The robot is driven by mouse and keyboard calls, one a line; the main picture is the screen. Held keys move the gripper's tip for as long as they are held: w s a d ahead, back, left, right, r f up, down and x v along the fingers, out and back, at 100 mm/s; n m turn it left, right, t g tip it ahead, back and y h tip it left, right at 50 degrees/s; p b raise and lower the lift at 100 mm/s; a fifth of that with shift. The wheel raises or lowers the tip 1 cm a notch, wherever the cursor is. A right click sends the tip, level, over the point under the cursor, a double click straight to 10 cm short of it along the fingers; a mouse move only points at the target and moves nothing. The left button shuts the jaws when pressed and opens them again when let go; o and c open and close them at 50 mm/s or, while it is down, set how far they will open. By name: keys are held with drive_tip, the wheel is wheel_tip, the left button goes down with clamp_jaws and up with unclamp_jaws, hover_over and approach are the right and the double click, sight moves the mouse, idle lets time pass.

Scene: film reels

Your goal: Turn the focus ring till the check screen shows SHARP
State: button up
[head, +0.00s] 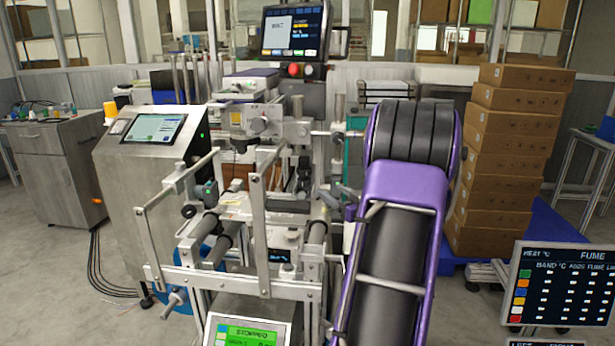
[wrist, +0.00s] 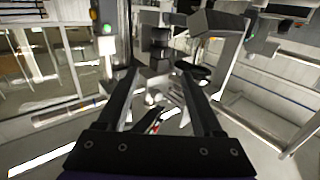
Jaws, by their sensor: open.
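My gripper (wrist: 158,70) shows in the wrist view with its two dark fingers apart and nothing clearly held. Just beyond the fingertips stands a dark stepped part (wrist: 160,42); I cannot tell if it is the focus ring. In the head view I cannot make out the focus ring among the metal machine's (head: 262,120) parts. A dark monitor (head: 295,32) stands above the machine, its small text unreadable. A tilted screen (head: 155,128) is on the left cabinet. A green screen (head: 250,335) at the bottom reads STOPPED. I cannot tell which one is the check screen; SHARP is not legible anywhere.
Metal bars and rollers (head: 205,223) crowd the machine's front. Stacked brown boxes (head: 510,150) stand at the right. A dark board (head: 565,285) with the word FUME is at the lower right. Bare floor (head: 60,290) lies at the left. Cables (head: 97,265) run beside the left cabinet.

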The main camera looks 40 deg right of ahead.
sight(307, 175)
drive_tip(key=x, duration=1.3)
drive_tip(key=shift+w+b, duration=0.1)
drive_tip(key=shift+b, duration=0.2)
drive_tip(key=c, duration=1.1)
drive_tip(key=shift+a, duration=0.1)
clamp_jaws()
